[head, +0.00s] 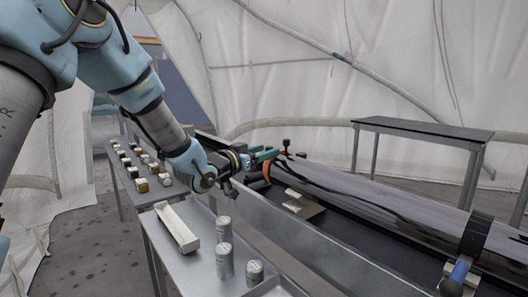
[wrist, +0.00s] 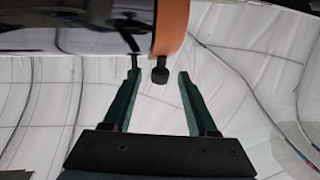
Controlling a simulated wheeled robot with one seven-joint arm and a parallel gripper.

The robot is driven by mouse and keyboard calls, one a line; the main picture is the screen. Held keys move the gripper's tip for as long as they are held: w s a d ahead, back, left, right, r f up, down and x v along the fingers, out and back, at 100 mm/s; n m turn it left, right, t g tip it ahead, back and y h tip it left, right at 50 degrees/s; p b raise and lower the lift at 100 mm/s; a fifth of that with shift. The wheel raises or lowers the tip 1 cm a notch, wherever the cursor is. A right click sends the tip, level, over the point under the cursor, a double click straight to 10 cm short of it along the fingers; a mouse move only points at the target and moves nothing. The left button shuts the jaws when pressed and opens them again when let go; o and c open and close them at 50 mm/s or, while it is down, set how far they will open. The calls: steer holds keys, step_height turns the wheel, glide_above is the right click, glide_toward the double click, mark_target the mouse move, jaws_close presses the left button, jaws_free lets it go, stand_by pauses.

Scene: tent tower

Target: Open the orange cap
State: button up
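The orange cap (head: 268,169) is a ring-like band at the left end of a long grey cylinder (head: 365,190) in the head view. In the wrist view the orange cap (wrist: 171,25) shows at the top centre, with a small dark knob (wrist: 159,74) below its edge. My gripper (head: 274,153) has green fingers and is at the upper part of the cap. In the wrist view my gripper (wrist: 160,78) is open, its fingertips on either side of the knob with gaps visible. Contact with the cap cannot be told.
The cylinder lies in a long dark trough with a metal side wall (head: 315,250). Side tables at left hold several small blocks, a white tray (head: 177,228) and grey canisters (head: 225,262). An empty dark table (head: 425,129) stands behind. A dark clamp (head: 474,238) is at right.

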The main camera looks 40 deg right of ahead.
jaws_close()
stand_by(1.3)
